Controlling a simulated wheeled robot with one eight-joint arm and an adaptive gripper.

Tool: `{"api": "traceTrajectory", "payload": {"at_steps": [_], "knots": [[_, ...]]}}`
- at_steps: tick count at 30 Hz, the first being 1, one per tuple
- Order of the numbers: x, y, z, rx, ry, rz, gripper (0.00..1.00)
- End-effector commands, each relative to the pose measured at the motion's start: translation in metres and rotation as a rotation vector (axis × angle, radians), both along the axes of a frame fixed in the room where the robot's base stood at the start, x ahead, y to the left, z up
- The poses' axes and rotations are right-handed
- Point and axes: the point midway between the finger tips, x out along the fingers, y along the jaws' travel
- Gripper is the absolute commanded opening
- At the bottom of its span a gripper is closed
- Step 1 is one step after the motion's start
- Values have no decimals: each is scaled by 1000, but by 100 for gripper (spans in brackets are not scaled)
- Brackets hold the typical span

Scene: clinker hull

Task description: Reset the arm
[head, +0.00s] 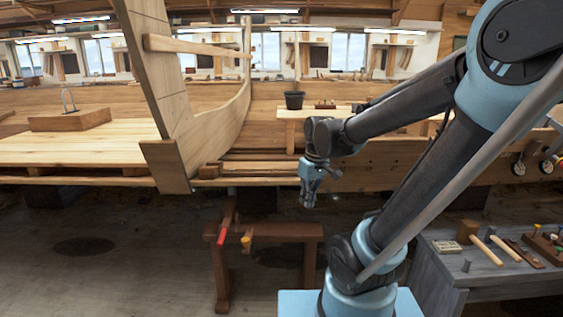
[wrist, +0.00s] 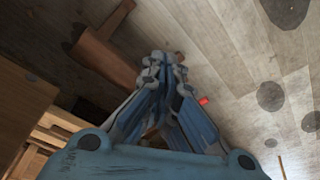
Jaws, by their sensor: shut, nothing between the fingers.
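My gripper (head: 309,195) hangs at the end of my bent arm in the head view, pointing down. It is in free air above and beyond a wooden trestle. In the wrist view my gripper (wrist: 165,62) has its fingers together and holds nothing. Wooden floor with dark round patches shows beyond the fingertips.
The brown trestle (head: 265,230) with a red and a yellow-orange part stands below. The clinker hull (head: 205,130) rises at the left on pale planks. A grey bench (head: 490,265) with mallets is at the right. A black pot (head: 294,100) stands on a table behind.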

Motion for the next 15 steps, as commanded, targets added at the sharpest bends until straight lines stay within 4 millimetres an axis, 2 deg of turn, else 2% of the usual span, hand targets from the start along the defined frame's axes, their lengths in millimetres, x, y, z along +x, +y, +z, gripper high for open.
{"api": "traceTrajectory", "payload": {"at_steps": [1,6,15], "knots": [[-9,-11,-2,-1,-1,-43,0],[-36,-42,-9,-4,-7,-184,0],[-83,-85,-31,-8,-19,-430,0]]}}
